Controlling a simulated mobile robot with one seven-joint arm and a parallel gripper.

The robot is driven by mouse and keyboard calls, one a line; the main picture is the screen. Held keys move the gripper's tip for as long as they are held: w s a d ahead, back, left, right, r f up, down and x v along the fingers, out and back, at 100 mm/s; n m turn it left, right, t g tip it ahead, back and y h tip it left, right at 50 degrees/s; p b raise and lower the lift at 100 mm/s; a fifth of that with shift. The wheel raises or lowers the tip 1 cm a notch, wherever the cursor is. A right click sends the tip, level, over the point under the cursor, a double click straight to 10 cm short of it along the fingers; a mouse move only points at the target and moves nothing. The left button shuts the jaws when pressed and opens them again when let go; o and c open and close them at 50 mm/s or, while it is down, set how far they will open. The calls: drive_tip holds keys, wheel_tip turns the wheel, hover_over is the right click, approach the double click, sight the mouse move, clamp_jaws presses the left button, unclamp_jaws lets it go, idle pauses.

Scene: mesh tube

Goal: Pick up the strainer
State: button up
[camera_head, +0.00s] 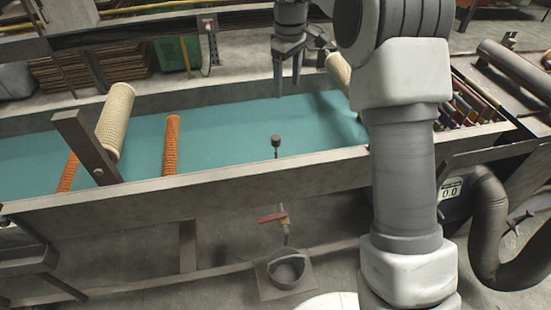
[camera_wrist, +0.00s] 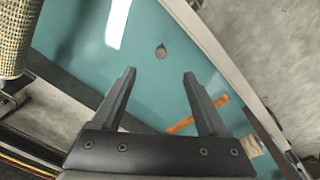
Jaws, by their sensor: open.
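A small dark piece with a round top and a short thin stem (camera_head: 276,141) stands on the teal floor of the long trough. It looks like the strainer, though it is too small to be sure. In the wrist view it shows as a small brownish disc (camera_wrist: 161,52), just beyond the gap between the fingertips. My gripper (camera_head: 287,90) is above the trough, higher in the picture than this piece and apart from it. In the wrist view both fingers of my gripper (camera_wrist: 160,74) are spread, with nothing between them.
The trough's near wall (camera_head: 200,192) runs across the view. A beige mesh tube (camera_head: 115,118) and an orange tube (camera_head: 171,145) lean at left by an upright metal bar (camera_head: 86,145). Another beige tube (camera_head: 338,72) is partly behind my arm. The trough floor around the small piece is clear.

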drive_tip(key=n, duration=0.1)
hover_over(276, 137)
drive_tip(key=d, duration=0.1)
wheel_tip(276, 137, down, 5)
drive_tip(key=shift+g, duration=0.4)
wheel_tip(276, 137, down, 12)
drive_tip(key=shift+w+f, duration=0.1)
drive_tip(key=shift+f, duration=0.05)
drive_tip(key=f, duration=0.2)
drive_tip(key=a+f+p, duration=0.1)
drive_tip(key=f, duration=0.1)
drive_tip(key=shift+f, duration=0.65)
clamp_jaws()
